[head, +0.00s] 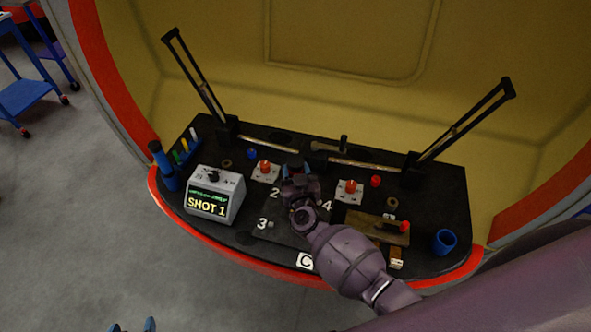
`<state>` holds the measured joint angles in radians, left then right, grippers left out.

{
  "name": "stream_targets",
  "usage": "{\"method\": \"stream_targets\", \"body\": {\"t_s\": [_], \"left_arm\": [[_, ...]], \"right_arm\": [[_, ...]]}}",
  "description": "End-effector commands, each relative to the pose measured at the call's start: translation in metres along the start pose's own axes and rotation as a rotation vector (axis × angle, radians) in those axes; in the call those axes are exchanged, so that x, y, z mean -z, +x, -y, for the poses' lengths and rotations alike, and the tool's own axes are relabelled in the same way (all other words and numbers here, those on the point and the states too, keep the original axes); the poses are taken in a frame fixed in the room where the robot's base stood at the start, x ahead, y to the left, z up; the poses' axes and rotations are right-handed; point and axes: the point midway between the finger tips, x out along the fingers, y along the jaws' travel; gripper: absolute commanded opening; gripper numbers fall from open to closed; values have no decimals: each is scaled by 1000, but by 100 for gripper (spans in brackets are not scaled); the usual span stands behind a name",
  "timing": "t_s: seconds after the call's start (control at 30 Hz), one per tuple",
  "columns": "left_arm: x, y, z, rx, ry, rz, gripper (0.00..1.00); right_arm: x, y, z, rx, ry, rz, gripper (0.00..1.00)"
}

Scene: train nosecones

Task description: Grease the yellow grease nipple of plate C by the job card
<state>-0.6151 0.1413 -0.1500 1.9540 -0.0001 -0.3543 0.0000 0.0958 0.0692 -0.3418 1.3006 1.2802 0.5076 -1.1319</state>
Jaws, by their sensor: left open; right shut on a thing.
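Plate C (268,233) is a dark plate on the black bench, with a white C label (305,261) at its front and numbers 2, 3 and 4 showing. A small grey fitting (271,224) sits by the 3. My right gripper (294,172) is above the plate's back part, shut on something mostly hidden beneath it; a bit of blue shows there. No yellow nipple is visible; my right arm covers part of the plate. A grey box (215,194) displays "SHOT 1". My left gripper (133,327) is open and empty, only its fingertips showing at the bottom edge.
A blue holder (168,178) with coloured sticks stands at the bench's left end. Two black struts rise at the back.

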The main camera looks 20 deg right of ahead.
Motion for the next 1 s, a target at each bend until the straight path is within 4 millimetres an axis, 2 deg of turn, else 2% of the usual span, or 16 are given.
{"method": "stream_targets", "body": {"t_s": [0.27, 0.53, 1.0], "left_arm": [[-4, 0, 0, 1, -2, 5, 67], [-2, 4, -1, 0, -1, -8, 67], [6, -1, 0, 0, -1, -9, 67]], "right_arm": [[2, 0, 0, 0, 1, -2, 19], [15, 0, 0, 0, 2, -3, 19], [16, 0, 0, 0, -1, 0, 19]]}}
